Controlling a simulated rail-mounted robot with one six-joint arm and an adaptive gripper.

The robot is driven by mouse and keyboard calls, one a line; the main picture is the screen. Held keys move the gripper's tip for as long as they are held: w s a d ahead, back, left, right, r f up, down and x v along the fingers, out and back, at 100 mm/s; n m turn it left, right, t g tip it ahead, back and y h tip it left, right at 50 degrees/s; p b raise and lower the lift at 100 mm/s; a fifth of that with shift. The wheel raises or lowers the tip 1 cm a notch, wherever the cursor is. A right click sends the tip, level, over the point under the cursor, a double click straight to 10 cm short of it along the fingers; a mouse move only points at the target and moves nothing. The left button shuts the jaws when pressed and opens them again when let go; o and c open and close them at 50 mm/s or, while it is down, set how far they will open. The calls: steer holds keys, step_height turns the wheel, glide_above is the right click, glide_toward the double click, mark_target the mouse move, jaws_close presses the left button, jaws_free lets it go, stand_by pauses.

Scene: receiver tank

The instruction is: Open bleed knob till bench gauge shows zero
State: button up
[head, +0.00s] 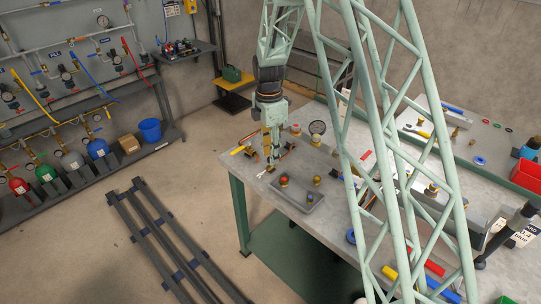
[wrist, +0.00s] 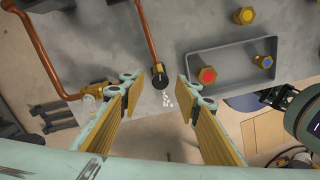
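My gripper (wrist: 158,88) is open and empty, its two yellow-padded fingers spread. In the head view my gripper (head: 271,163) hangs low over the near left part of the bench. A small dark knob (wrist: 158,77) at the end of a copper tube shows between and just beyond the fingertips in the wrist view; it looks like the bleed knob. Neither finger appears to touch it. Small white marks lie just below it; I cannot tell whether they are print or vapour. The bench gauge (head: 317,128) stands behind and right of my gripper; its needle is too small to read.
A grey tray (wrist: 195,68) beside the knob holds brass fittings with red (wrist: 207,75) and blue (wrist: 266,62) tops. A yellow-topped fitting (wrist: 244,15) stands near it. A brass fitting (wrist: 95,90) on copper pipe is close to the left finger.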

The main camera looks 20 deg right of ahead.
step_height(320, 180, up, 11)
steer(key=shift+w+r, duration=0.15)
steer(key=shift+w, duration=0.1)
stand_by(0.4)
steer(key=shift+d, duration=0.1)
stand_by(3.2)
